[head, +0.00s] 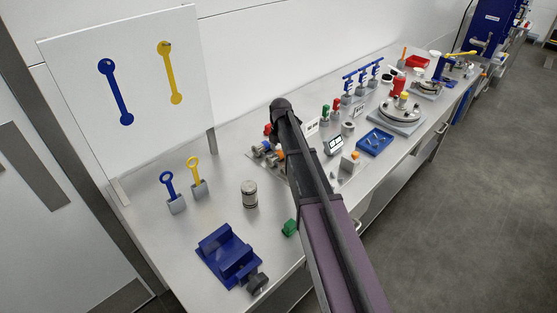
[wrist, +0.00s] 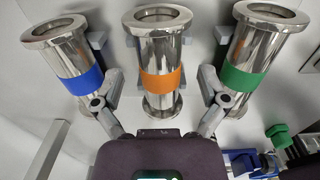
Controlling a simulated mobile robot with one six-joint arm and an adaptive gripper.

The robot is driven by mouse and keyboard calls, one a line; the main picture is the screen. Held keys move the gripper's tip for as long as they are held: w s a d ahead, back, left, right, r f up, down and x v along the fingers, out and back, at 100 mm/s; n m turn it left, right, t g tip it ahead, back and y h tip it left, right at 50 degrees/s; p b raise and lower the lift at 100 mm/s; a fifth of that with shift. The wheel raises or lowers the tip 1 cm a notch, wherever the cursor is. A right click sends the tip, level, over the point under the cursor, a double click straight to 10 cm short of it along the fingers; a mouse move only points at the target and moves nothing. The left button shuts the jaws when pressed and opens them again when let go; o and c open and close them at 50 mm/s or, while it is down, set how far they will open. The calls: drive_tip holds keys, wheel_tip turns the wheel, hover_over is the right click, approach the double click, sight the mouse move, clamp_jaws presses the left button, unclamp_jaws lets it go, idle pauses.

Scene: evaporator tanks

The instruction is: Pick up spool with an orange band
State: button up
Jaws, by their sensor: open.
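In the wrist view a shiny metal spool with an orange band (wrist: 161,80) is in the middle, with wide flanges at both ends. My gripper (wrist: 159,100) is open, with one finger to each side of this spool and visible gaps between. Whether the fingers reach its depth I cannot tell. A like spool with a blue band (wrist: 82,84) is on the left, and one with a green band (wrist: 243,79) on the right. In the head view my arm hides the gripper, and I cannot make out the spools.
Grey holders (wrist: 206,46) show beside the spools against a pale surface. In the head view a long steel bench (head: 218,221) carries a blue vise (head: 228,256), a metal canister (head: 249,194), a blue tray (head: 375,142) and several fittings. A white board (head: 135,90) stands at left. The floor on the right is clear.

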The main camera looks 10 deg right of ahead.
drive_tip(key=shift+f+b, duration=0.7)
drive_tip(key=shift+f, duration=0.3)
clamp_jaws()
